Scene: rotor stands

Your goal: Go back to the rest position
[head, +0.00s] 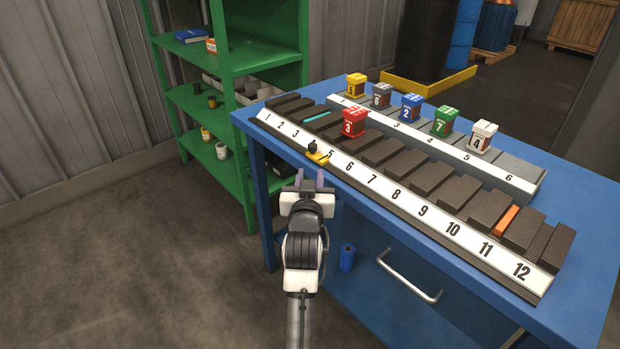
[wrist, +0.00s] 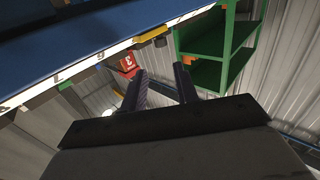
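My gripper (head: 309,184) is in front of the blue table's front edge, close to the numbered strip near the 5. In the wrist view its two dark fingers (wrist: 160,85) stand apart with nothing between them, so it is open and empty. The red block marked 3 (head: 353,122) stands on the front row of dark stands, beyond my gripper; it also shows in the wrist view (wrist: 127,64). A small yellow piece with a dark knob (head: 317,155) sits at the front strip just beyond my fingertips.
The blue table (head: 585,200) carries several numbered dark stands and a back row with yellow (head: 356,86), grey, blue, green and white blocks. A green shelf (head: 236,150) stands at the left. A drawer handle (head: 410,278) juts from the table front. The floor at lower left is clear.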

